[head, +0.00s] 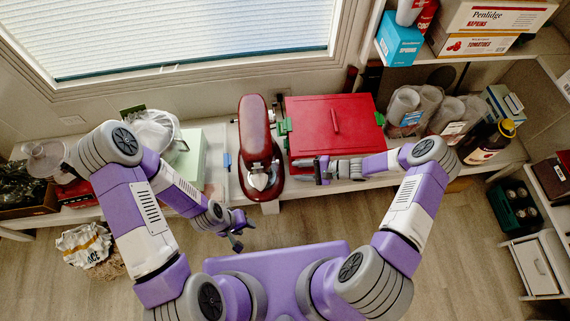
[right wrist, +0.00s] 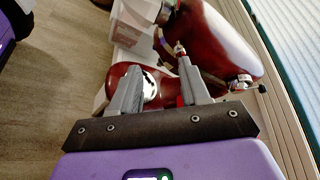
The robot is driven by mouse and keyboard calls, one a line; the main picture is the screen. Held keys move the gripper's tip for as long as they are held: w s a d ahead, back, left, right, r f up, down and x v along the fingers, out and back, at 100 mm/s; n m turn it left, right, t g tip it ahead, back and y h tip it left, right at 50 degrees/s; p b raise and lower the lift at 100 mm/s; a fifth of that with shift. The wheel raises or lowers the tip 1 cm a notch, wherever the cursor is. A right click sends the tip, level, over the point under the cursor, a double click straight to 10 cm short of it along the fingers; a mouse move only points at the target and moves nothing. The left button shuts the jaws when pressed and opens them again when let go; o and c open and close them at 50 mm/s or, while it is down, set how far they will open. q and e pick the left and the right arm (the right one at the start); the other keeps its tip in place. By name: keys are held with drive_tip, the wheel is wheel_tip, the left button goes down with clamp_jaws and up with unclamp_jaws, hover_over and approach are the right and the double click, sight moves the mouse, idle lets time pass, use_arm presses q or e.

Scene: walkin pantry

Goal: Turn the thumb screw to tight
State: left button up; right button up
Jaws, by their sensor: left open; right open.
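The red stand mixer (head: 257,140) stands on the counter in the head view, and its red body (right wrist: 215,45) fills the upper part of the right wrist view. A small metal screw-like piece (right wrist: 180,49) projects from the mixer there, just beyond my right gripper's fingertips; I cannot tell for sure that it is the thumb screw or how tight it is. My right gripper (head: 320,171) is open, just right of the mixer, with nothing between its fingers. My left gripper (head: 236,240) is open and empty, low in front of the counter.
A red lidded box (head: 332,125) with green handles stands right of the mixer, close behind my right forearm. A pale green box (head: 190,158) is left of the mixer. The floor in front is open.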

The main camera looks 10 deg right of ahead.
sight(276, 162)
drive_tip(key=w+a+f+t+b, duration=0.1)
drive_tip(key=w+a+b, duration=0.1)
drive_tip(key=w+a, duration=0.2)
drive_tip(key=shift+w+a+f+m, duration=0.15)
drive_tip(key=shift+w+a+m, duration=0.2)
drive_tip(key=shift+a, duration=0.35)
drive_tip(key=shift+c, duration=0.2)
clamp_jaws()
